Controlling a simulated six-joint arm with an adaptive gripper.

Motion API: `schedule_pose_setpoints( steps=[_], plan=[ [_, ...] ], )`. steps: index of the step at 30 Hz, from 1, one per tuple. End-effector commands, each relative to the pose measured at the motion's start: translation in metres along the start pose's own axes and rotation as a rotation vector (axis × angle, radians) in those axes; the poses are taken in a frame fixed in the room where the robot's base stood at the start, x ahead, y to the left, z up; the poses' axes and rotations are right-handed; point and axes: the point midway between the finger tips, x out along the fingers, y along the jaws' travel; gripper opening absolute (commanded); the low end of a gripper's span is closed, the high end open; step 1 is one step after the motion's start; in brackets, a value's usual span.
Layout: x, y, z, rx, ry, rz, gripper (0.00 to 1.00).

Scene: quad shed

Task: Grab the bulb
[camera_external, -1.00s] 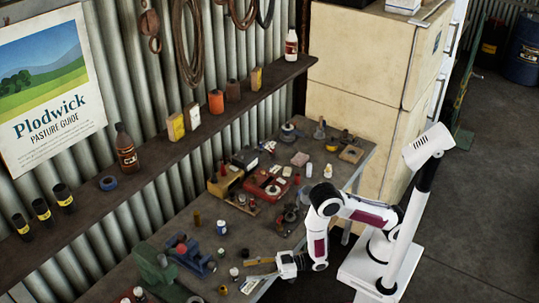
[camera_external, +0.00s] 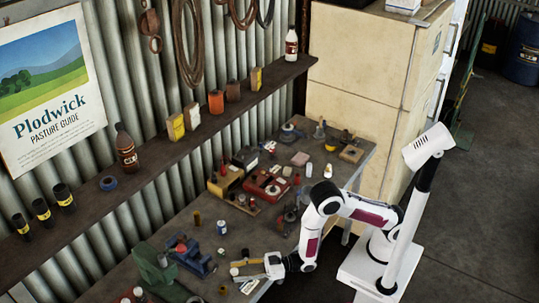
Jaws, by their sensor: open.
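My gripper (camera_external: 241,270) is low over the front part of the workbench. No other item is clearly recognisable as a bulb in this view.
A blue vise-like tool (camera_external: 190,257) and a green piece (camera_external: 153,268) stand left of my gripper. A white-and-blue can (camera_external: 221,227) stands behind it. A red box (camera_external: 266,184) and several small items crowd the workbench (camera_external: 183,221) farther back.

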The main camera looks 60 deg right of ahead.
Motion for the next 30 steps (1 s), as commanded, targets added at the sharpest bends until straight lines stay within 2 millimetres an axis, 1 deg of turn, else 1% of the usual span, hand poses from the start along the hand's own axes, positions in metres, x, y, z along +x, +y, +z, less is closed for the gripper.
schedule_pose_setpoints(
  steps=[4,18,20,21,23,30],
  plan=[
    [0.0041,0.0,0.0005,0.0,-0.002,0.0,0.43],
    [0.0041,-0.0001,0.0003,0.0,-0.001,0.0,0.43],
    [0.0041,-0.0001,0.0003,0.0,-0.001,0.0,0.27],
    [0.0041,-0.0001,0.0003,0.0,-0.001,0.0,0.17],
    [0.004,-0.0001,0.0003,0.0,-0.001,0.0,0.01],
    [0.0041,-0.0002,0.0001,0.0,-0.001,0.0,0.01]
  ],
)
